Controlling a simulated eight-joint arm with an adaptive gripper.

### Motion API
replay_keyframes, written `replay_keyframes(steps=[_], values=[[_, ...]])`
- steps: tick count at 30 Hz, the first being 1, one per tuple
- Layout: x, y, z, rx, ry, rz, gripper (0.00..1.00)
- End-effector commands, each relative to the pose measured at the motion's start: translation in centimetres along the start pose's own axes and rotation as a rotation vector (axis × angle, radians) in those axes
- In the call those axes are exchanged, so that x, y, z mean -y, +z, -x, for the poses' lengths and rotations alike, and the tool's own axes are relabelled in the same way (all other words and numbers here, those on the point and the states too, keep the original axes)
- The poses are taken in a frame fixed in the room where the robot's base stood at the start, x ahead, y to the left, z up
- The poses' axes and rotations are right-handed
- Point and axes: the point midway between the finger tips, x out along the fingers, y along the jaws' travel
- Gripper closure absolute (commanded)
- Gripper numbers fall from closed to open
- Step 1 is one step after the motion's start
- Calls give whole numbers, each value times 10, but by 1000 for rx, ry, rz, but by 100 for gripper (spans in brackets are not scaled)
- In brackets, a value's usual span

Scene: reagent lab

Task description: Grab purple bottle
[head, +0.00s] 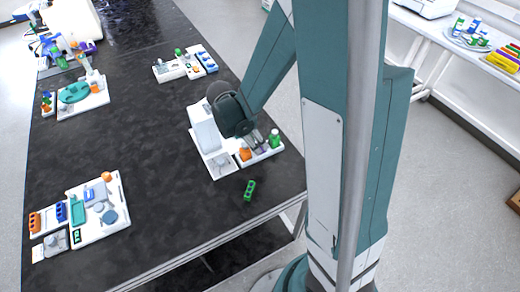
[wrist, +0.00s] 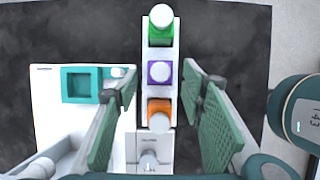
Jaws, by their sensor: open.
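The purple bottle (wrist: 160,73) has a white cap and stands in the middle slot of a white rack (wrist: 145,130). In the wrist view a green bottle (wrist: 161,25) is above it in the row and an orange bottle (wrist: 159,108) below it. My gripper (wrist: 158,88) is open and empty, with its two green-padded fingers on either side of the row. The left finger is left of the rack and the right finger is right of it. In the head view the purple bottle (head: 261,147) shows partly beside my gripper (head: 252,142).
A white tray (wrist: 60,130) with a teal square holder (wrist: 82,84) lies left of the rack. A teal device (wrist: 298,112) with a display is at the right. A green block (head: 250,190) lies on the black table (head: 160,165) near its front edge.

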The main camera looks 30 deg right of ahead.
Motion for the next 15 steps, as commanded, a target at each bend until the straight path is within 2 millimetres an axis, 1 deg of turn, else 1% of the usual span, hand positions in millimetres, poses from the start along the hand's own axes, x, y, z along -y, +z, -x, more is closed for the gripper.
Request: replay_keyframes(steps=[1, 6, 10, 15], values=[[0, 0, -7, 0, 0, -1, 60], [0, 1, -22, 0, 0, -1, 60], [0, 1, -30, 0, 0, -1, 60], [0, 1, -32, 0, 0, 0, 60]])
